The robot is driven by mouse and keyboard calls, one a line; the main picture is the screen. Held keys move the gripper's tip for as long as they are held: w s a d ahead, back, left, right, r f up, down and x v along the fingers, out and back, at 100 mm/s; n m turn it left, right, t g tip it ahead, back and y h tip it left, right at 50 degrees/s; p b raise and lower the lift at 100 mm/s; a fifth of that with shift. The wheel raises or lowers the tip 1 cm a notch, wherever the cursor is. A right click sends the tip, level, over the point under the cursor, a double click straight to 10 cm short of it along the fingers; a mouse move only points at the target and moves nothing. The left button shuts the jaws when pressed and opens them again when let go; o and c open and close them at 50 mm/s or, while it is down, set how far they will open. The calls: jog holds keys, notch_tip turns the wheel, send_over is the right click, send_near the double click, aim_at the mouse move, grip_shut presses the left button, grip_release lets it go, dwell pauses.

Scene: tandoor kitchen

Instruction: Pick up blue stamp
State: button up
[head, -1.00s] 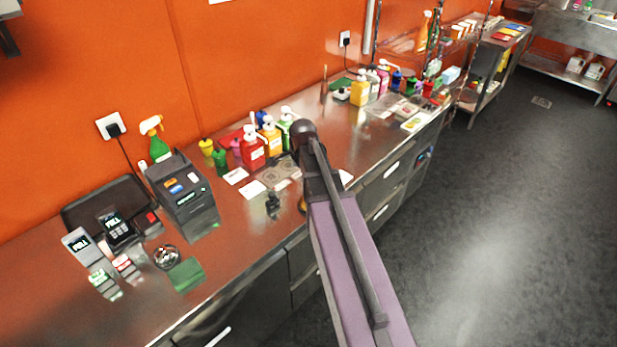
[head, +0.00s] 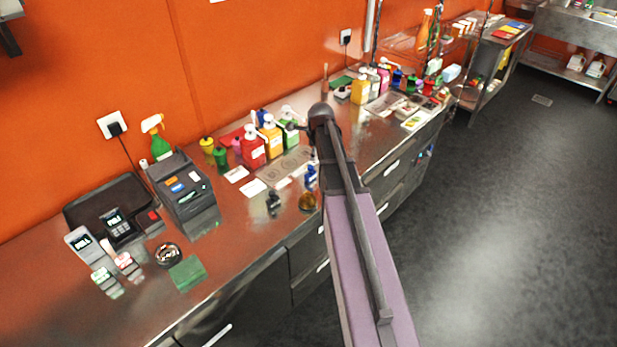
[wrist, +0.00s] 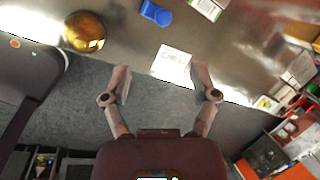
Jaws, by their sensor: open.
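The blue stamp (head: 311,176) stands near the front part of the steel counter, just left of my arm in the head view. My gripper (wrist: 162,80) is open and empty in the wrist view. Its two fingers are spread apart, and the stamp lies beyond them, not between them. In the head view my gripper is hidden behind my arm.
A round brass-coloured object (wrist: 85,32) stands left of the stamp in the wrist view. A white card with writing (wrist: 172,62) lies beyond my fingertips. A black stamp-like object (head: 273,201) and pump bottles (head: 253,150) stand left and behind on the counter.

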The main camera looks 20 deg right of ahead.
aim_at(311, 168)
jog(key=shift+b+x, duration=4)
jog(key=shift+x, duration=0.35)
jog(key=shift+d, duration=0.1)
jog(key=shift+b+x, duration=2.45)
jog(key=shift+x, duration=0.15)
grip_shut()
